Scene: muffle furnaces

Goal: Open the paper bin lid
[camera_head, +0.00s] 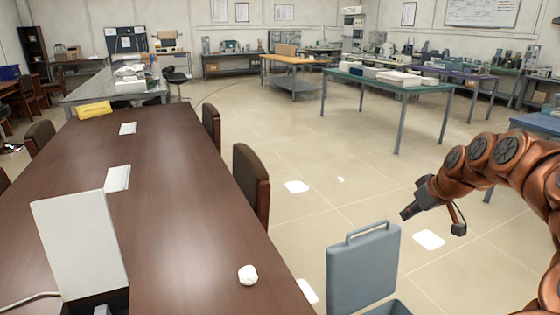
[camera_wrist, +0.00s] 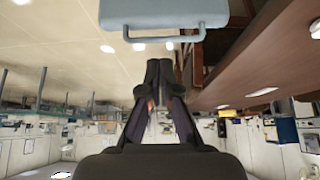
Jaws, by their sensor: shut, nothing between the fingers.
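The paper bin's grey-blue lid (camera_head: 362,272) stands upright at the bottom of the head view, with its handle (camera_head: 372,229) along the top edge. A corner of the bin body (camera_head: 396,309) shows beside the lid's foot; the rest is cut off by the frame. My gripper (camera_head: 405,214) is above and to the right of the lid in the head view, apart from it, shut and empty. The wrist view looks upside down. There the lid (camera_wrist: 165,12) and its handle hang at the top, beyond the shut fingertips (camera_wrist: 160,66).
A chair (camera_head: 251,186) stands between table and aisle. The floor behind the lid is mostly free.

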